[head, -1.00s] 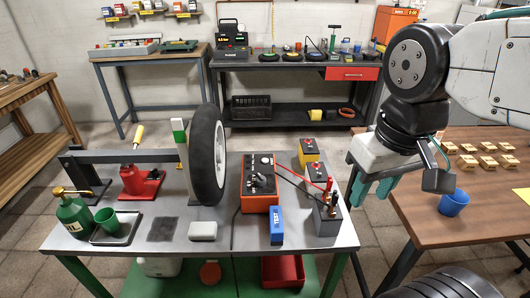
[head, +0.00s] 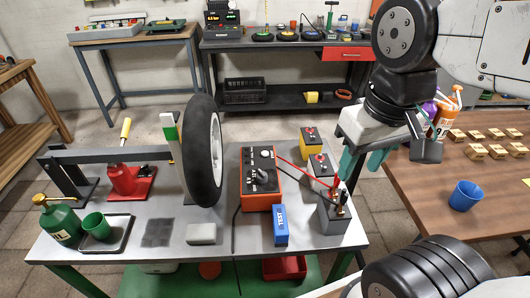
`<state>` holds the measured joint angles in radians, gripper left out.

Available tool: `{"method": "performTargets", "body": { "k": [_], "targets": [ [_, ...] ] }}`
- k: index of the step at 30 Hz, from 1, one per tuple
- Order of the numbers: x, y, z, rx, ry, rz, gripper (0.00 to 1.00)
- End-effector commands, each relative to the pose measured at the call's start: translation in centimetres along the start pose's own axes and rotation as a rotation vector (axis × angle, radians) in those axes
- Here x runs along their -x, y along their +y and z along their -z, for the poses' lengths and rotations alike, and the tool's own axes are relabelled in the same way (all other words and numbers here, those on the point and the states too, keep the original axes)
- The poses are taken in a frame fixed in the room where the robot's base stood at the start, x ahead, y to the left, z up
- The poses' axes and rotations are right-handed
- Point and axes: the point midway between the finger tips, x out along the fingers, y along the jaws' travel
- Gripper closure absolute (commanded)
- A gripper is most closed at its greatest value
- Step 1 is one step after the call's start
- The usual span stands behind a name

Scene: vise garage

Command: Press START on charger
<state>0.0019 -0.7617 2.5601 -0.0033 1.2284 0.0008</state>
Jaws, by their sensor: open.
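The charger (head: 262,192) is an orange box with a dark top panel, a knob and a dial. It stands on the grey table (head: 215,260), right of the tyre. Red and dark leads run from it to a grey battery (head: 334,226) at the table's right. A START button is too small to make out. My gripper (head: 361,162) has teal fingers, hangs open and empty above and right of the batteries, and is apart from the charger.
The upright tyre (head: 203,152) stands close left of the charger. A blue TEST box (head: 280,226) is in front of it. A blue cup (head: 465,195) is on the wooden table (head: 425,217).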

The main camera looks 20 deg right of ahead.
Motion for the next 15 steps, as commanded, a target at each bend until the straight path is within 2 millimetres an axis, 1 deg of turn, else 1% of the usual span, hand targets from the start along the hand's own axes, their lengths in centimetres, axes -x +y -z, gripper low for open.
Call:
{"method": "performTargets", "body": {
  "k": [1,4,15],
  "targets": [
    [0.00,0.00,0.00,0.000,0.000,0.000,0.72],
    [0.00,0.00,0.00,0.000,0.000,0.000,1.00],
    [0.00,0.00,0.00,0.000,0.000,0.000,1.00]
  ]
}}
